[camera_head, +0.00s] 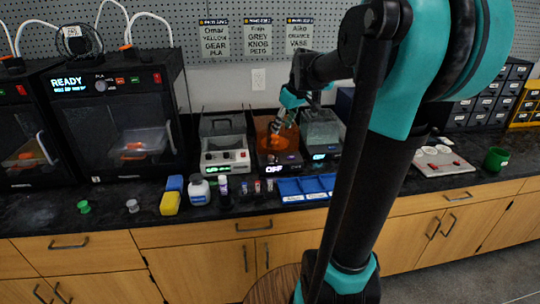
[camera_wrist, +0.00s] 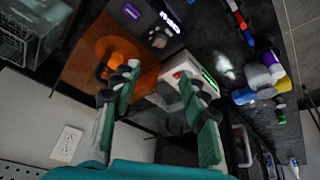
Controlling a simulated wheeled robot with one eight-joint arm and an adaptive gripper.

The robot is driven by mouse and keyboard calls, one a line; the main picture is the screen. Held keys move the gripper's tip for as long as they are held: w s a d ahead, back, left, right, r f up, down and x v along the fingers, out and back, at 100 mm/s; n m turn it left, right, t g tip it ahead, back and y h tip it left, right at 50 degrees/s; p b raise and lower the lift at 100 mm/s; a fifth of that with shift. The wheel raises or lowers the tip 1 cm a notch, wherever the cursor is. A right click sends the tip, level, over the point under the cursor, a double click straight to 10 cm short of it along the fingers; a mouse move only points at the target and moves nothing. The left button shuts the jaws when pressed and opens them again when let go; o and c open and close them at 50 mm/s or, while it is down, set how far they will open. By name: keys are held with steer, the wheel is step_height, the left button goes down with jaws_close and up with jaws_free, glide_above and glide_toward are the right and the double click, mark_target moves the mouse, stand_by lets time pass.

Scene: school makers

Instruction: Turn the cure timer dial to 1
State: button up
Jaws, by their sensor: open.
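The cure unit (camera_head: 264,136) is a black box with an orange see-through cover, standing mid-counter; it also shows in the wrist view (camera_wrist: 88,62). Its lit front display (camera_head: 274,169) reads OFF. A small pale round part, which looks like the timer dial (camera_wrist: 159,41), is on its front beside the display in the wrist view. Its pointer and marks are too small to read. My gripper (camera_head: 280,126) is over the orange cover. In the wrist view my gripper (camera_wrist: 158,82) has its fingers spread apart, empty, with the dial beyond the fingertips. Whether a finger touches the cover cannot be told.
A white-fronted machine (camera_head: 226,162) stands close left of the cure unit, and a grey tank machine (camera_head: 321,130) close right. A printer (camera_head: 120,150) stands at left.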

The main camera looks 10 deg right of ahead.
mark_target(271, 156)
steer(key=x, duration=1.7)
steer(key=shift+d, duration=0.1)
jaws_close()
